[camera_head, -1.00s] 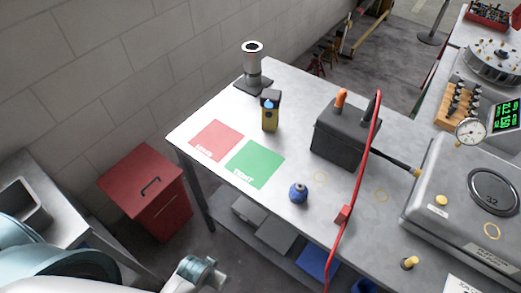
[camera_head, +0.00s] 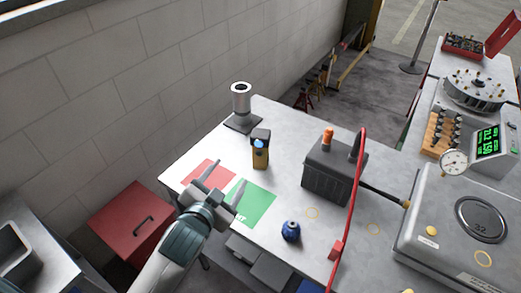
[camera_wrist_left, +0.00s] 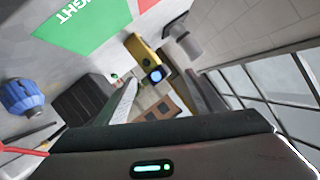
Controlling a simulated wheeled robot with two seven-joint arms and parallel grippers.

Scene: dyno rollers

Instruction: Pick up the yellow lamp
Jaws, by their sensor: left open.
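The yellow lamp (camera_head: 260,157) stands upright on the grey workbench. It has a yellow body, a dark head and a blue lens. In the left wrist view, the lamp (camera_wrist_left: 142,50) shows tilted, beyond the fingers and between their lines. My left gripper (camera_head: 226,184) is open and empty. Its fingers are spread over the red and green mats, to the lower left of the lamp and apart from it. The same gripper shows in the left wrist view (camera_wrist_left: 163,80). My right gripper is in neither view.
A silver cylinder on a dark base (camera_head: 240,108) stands behind the lamp. A black battery (camera_head: 328,175) stands to its right, with a red bar in front. A blue bottle-like object (camera_head: 291,231) is nearer. The green mat (camera_head: 254,204) and red mat (camera_head: 197,180) lie flat.

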